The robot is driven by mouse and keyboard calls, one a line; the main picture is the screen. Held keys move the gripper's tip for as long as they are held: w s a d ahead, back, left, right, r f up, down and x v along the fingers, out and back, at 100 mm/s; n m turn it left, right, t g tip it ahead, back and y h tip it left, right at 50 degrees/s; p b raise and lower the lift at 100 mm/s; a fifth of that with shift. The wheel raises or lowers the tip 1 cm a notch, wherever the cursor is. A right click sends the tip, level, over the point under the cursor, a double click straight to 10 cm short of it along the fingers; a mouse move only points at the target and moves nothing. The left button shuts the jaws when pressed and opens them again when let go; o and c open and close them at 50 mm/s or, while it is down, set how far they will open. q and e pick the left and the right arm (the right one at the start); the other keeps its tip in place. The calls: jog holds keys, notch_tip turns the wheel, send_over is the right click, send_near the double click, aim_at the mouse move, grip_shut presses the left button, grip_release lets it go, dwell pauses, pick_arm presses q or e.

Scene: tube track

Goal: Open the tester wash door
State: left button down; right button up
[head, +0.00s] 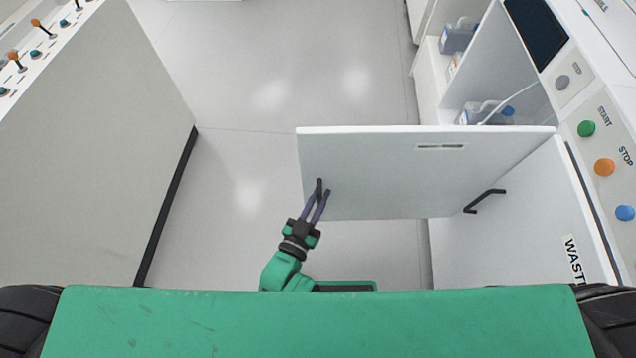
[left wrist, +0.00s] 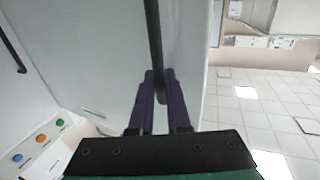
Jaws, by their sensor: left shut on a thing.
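The white wash door (head: 390,172) stands swung out from the tester cabinet, reaching left across the aisle. Its dark bar handle (head: 319,187) is near the free left end. My left gripper (head: 317,198) is shut on this handle, with its purple fingers either side of the bar. In the left wrist view the door (left wrist: 95,60) fills much of the left half, and the handle (left wrist: 154,40) runs down between the fingertips of the gripper (left wrist: 160,85). My right gripper is not in view.
The open compartment holds a jug (head: 490,112); another jug (head: 457,38) stands farther back. A shut waste door (head: 530,235) with its own black handle (head: 485,200) is nearer. Coloured buttons (head: 604,167) line the right panel. A grey cabinet (head: 110,130) stands left; the floor (head: 240,190) between is clear.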

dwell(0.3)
pick_arm(q)
jog(key=c, duration=0.9)
grip_release()
jog(key=v, duration=1.4)
jog(key=shift+s+a+p, duration=0.15)
jog(key=shift+s+p, duration=0.2)
jog(key=shift+p, duration=0.1)
